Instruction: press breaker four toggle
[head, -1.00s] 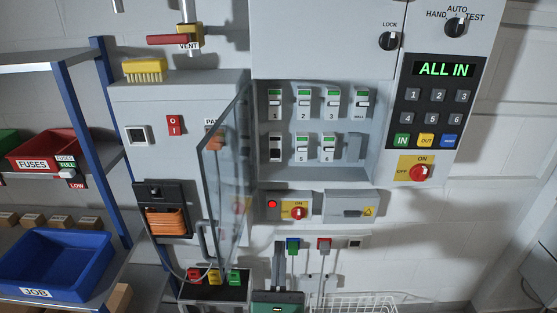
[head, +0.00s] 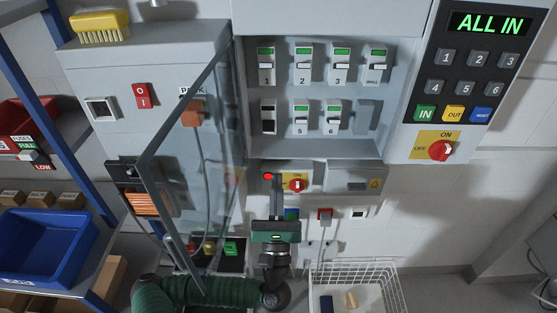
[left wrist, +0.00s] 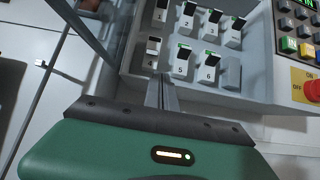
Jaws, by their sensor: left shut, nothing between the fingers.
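Breaker four (head: 268,119) is at the left end of the lower row in the open breaker box. Its upper part looks dark, while the other breakers show green windows. In the left wrist view breaker four (left wrist: 152,48) carries the number 4, with a white toggle. My left gripper (head: 273,180) is shut and empty, its fingers pointing up, below the box and in front of the small red-lamp panel. In the left wrist view its fingertips (left wrist: 161,80) are just below breaker four, with no contact visible. My right gripper is not in view.
The glass door (head: 185,150) stands open to the left of my left gripper. Breaker five (head: 302,119) is right beside breaker four. A rotary switch (head: 296,184) is close to the fingers. A wire basket (head: 385,280) is below right. The display (head: 489,22) reads ALL IN.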

